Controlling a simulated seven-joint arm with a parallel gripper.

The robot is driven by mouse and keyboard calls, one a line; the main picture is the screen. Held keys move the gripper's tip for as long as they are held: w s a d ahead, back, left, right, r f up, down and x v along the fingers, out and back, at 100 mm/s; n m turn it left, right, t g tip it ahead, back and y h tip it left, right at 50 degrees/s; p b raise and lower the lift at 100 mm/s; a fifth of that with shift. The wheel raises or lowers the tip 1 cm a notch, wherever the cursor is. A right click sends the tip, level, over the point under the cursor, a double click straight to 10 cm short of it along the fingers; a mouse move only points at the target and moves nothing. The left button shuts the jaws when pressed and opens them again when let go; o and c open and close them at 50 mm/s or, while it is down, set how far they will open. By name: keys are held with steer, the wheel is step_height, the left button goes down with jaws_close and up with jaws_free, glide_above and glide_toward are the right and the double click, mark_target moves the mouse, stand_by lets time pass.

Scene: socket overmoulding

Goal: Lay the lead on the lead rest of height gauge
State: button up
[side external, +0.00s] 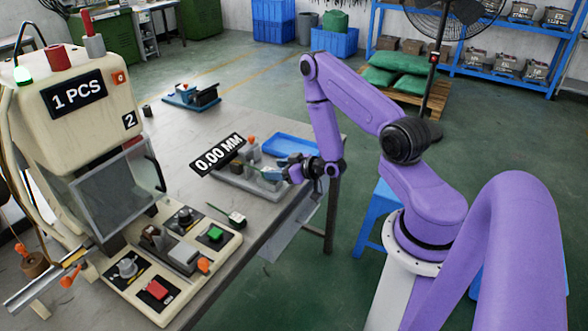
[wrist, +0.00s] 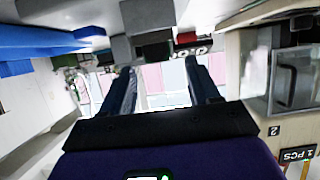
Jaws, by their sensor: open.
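The height gauge (side external: 228,183) is a grey base with small blocks and an orange-topped post, standing near the table's right edge. Its readout shows 0.00 MM. My gripper (side external: 278,173) is at the right end of the gauge, pointing left. A thin yellow-green strip shows between the gauge's blocks and my gripper; I cannot tell whether it is the lead. In the wrist view my gripper (wrist: 160,88) has its two fingers apart, with no held thing clear between them. The lead rest cannot be made out.
A cream press (side external: 75,100) with a clear guard stands at the left. A dark green thin item (side external: 228,215) lies on the table between the press panel and the gauge. A blue tray (side external: 290,145) lies behind the gauge. A blue-based fixture (side external: 192,97) stands farther back.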

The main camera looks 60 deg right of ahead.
steer(key=v, duration=0.6)
steer(key=shift+s+r, duration=0.2)
steer(key=shift+s, duration=0.1)
steer(key=s+a+r+n+g+y, duration=0.1)
steer(key=a+r+n+g+y, duration=0.2)
steer(key=a, duration=0.7)
steer(key=a+r+n+g, duration=0.3)
steer(key=a+n+g, duration=0.2)
steer(key=a, duration=0.5)
steer(key=s+r+n+g+h, duration=0.1)
steer(key=s+r, duration=0.3)
steer(key=s, duration=0.3)
steer(key=s+a+r+n+g, duration=0.1)
steer(key=s+r+n+g, duration=0.1)
steer(key=s+r, duration=0.2)
steer(key=s+a+r+n+g+h, duration=0.1)
steer(key=s+r, duration=0.3)
steer(key=s, duration=0.6)
steer(key=shift+s+a+r+n+g+h, duration=0.2)
steer(key=shift+r+n+g+h, duration=0.15)
steer(key=shift+g, duration=0.35)
